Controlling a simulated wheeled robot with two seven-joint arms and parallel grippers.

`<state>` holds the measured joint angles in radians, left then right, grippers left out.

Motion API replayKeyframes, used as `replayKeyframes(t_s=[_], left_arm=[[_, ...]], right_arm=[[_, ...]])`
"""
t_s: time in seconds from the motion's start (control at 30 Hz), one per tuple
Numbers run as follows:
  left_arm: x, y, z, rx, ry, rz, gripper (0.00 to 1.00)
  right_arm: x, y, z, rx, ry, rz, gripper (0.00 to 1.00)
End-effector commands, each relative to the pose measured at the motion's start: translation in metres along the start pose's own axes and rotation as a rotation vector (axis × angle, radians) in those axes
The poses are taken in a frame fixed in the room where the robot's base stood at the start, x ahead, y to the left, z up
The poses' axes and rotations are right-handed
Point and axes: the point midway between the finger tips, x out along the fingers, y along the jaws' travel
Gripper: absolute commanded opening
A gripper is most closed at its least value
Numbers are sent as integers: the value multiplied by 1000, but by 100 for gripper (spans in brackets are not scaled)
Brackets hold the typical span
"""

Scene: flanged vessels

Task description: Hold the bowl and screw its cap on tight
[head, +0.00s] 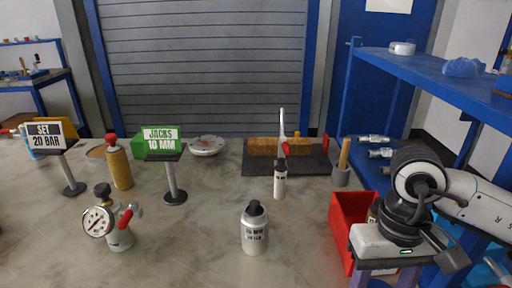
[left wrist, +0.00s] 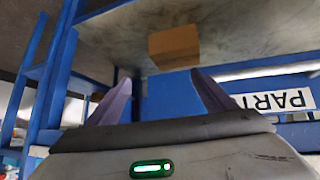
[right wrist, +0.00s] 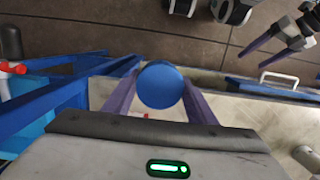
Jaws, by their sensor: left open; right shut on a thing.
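My right gripper (right wrist: 160,95) is shut on a blue round thing (right wrist: 160,84), seen end-on between its purple fingers; it may be the cap. In the head view my right gripper's body (head: 390,243) is at the lower right, with its fingers partly out of frame. My left gripper (left wrist: 158,92) is open and empty in the left wrist view; it is outside the head view. A silver vessel with a black top (head: 254,230) stands upright at the front middle of the bench. I cannot tell for sure which vessel is the bowl.
A red bin (head: 345,225) stands beside my right gripper, with a blue shelf (head: 430,75) above right. A gauge vessel (head: 98,221), a brown bottle (head: 118,165), two signs and a smaller bottle (head: 280,182) stand around.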

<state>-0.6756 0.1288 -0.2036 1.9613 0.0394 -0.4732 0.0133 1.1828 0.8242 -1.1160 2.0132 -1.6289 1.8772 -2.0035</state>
Motion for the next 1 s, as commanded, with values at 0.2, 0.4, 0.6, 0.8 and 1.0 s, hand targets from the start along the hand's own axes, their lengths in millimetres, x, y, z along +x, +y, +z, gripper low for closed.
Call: replayKeyframes(t_s=[0.2, 0.4, 0.6, 0.8, 1.0], left_arm=[[-32, -2, -10, -15, -29, -10, 76], [-31, -7, -3, -14, -34, -16, 76], [-30, -7, -4, -13, -33, -16, 73], [-27, -7, -10, -10, -23, -15, 71], [-27, -6, -14, -9, -18, -13, 37]], right_arm=[[-49, 0, 6, 0, 0, 1, 30], [-46, 0, 6, 0, -1, 0, 30], [-47, 1, 5, 2, 3, 2, 30], [-46, 0, 6, 1, 0, 1, 30], [-46, 0, 5, -1, 0, 0, 30]])
